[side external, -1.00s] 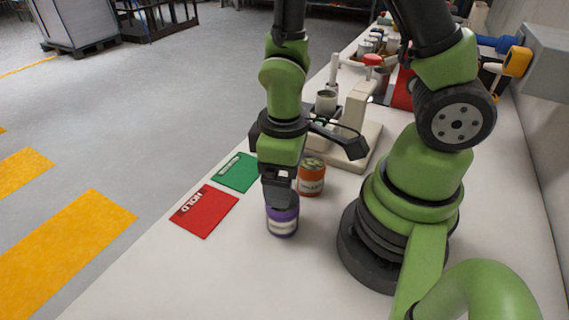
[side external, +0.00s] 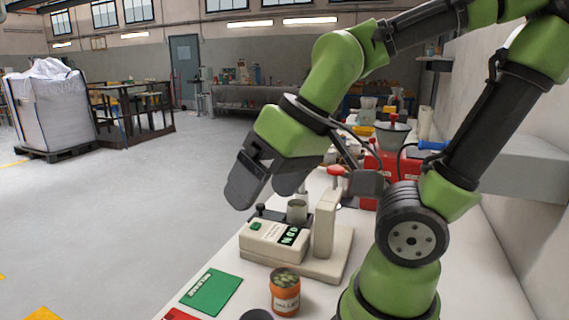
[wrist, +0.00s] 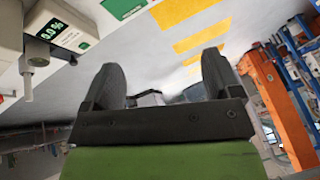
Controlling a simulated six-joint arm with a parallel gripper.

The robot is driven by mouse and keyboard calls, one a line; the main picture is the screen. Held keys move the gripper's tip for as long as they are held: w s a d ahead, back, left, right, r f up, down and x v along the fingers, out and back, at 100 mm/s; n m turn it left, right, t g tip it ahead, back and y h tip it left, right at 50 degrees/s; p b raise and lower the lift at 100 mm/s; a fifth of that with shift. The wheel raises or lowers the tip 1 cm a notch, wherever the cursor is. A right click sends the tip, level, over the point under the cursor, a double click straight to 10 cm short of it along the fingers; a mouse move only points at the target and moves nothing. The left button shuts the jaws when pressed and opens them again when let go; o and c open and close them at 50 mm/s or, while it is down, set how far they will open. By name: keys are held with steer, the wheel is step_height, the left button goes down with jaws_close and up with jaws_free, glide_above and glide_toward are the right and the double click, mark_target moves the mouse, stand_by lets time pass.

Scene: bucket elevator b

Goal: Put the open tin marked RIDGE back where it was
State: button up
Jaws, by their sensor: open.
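My gripper (side external: 264,194) is raised above the bench, tilted, near the meter and clear of the tins. In the wrist view, its two fingers (wrist: 160,72) stand apart with nothing held between them. An orange tin (side external: 285,297) with a pale label and greenish contents at its open top stands on the bench in front of the meter; its lettering is too small to read surely. A dark round top (side external: 257,315) shows at the bottom edge beside it, mostly cut off, possibly the purple tin's. I cannot read RIDGE on either.
A cream meter (side external: 275,238) with a lit display and a grey cup (side external: 297,210) stands behind the orange tin. A green card (side external: 211,293) and the corner of a red card (side external: 178,315) lie at the bench's left side. A red machine (side external: 385,175) stands farther back.

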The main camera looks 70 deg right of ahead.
steer(key=s+r+m+t, duration=0.1)
steer(key=s+r, duration=0.1)
steer(key=r, duration=0.1)
steer(key=shift+s+t, duration=0.25)
steer(key=shift+t, duration=0.05)
stand_by(0.9)
